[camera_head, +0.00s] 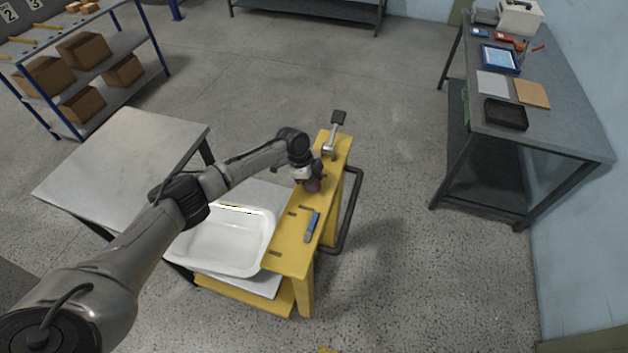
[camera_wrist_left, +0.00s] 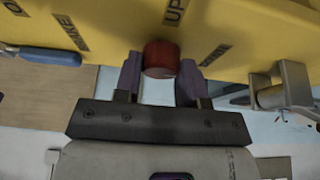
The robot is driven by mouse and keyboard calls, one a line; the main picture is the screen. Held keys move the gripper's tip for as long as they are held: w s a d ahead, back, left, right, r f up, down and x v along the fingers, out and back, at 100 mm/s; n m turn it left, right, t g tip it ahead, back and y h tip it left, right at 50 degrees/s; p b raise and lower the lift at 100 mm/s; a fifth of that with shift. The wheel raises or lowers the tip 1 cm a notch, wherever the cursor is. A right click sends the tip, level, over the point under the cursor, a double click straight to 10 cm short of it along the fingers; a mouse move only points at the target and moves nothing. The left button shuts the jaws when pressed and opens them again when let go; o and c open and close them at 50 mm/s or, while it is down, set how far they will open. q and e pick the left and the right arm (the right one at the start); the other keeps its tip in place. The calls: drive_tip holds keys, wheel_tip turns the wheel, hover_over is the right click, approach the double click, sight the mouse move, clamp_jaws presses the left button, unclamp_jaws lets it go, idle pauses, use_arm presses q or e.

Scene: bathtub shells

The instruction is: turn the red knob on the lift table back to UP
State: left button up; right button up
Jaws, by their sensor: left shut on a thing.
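The red knob (camera_wrist_left: 161,58) sits on the yellow top beam (camera_head: 291,255) of the lift table. My left gripper (camera_head: 313,183) is at the knob, and in the left wrist view its two dark fingers stand on either side of it, shut on it. A dark UP label (camera_wrist_left: 173,12) is on the yellow face just beyond the knob, with other dark labels to both sides. I cannot see a pointer mark on the knob, so its setting is unclear. In the head view my gripper hides most of the knob. My right gripper is not in view.
A white tub shell (camera_head: 222,240) lies on the lift table left of the beam. A blue-handled tool (camera_head: 312,226) lies on the beam, nearer than the gripper. A metal clamp lever (camera_head: 336,125) stands at its far end. A grey table (camera_head: 125,160) is at left.

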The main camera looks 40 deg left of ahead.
use_arm(q)
drive_tip(key=shift+s+r+n+p, duration=0.1)
drive_tip(key=shift+r+n+p, duration=0.1)
drive_tip(key=shift+n+p, duration=0.45)
drive_tip(key=shift+c, duration=0.2)
drive_tip(key=n+t+y+p, duration=0.1)
drive_tip(key=n+p, duration=0.2)
drive_tip(key=p, duration=0.1)
drive_tip(key=n+t+y+p, duration=0.1)
drive_tip(key=n+p, duration=0.3)
drive_tip(key=n+y+p, duration=0.1)
drive_tip(key=n+p, duration=0.3)
drive_tip(key=shift+d+r+t+y, duration=0.1)
drive_tip(key=shift+d+t+y, duration=0.15)
drive_tip(key=shift+t+y, duration=0.15)
drive_tip(key=n+y+p, duration=0.1)
drive_tip(key=n+p, duration=0.1)
drive_tip(key=n, duration=0.2)
drive_tip(key=shift+n+y+p, duration=0.4)
drive_tip(key=shift+n+p, duration=0.15)
drive_tip(key=shift+n, duration=0.1)
drive_tip(key=shift+f, duration=0.2)
drive_tip(key=shift+n, duration=0.3)
drive_tip(key=o, duration=0.9)
drive_tip(key=shift+g, duration=0.3)
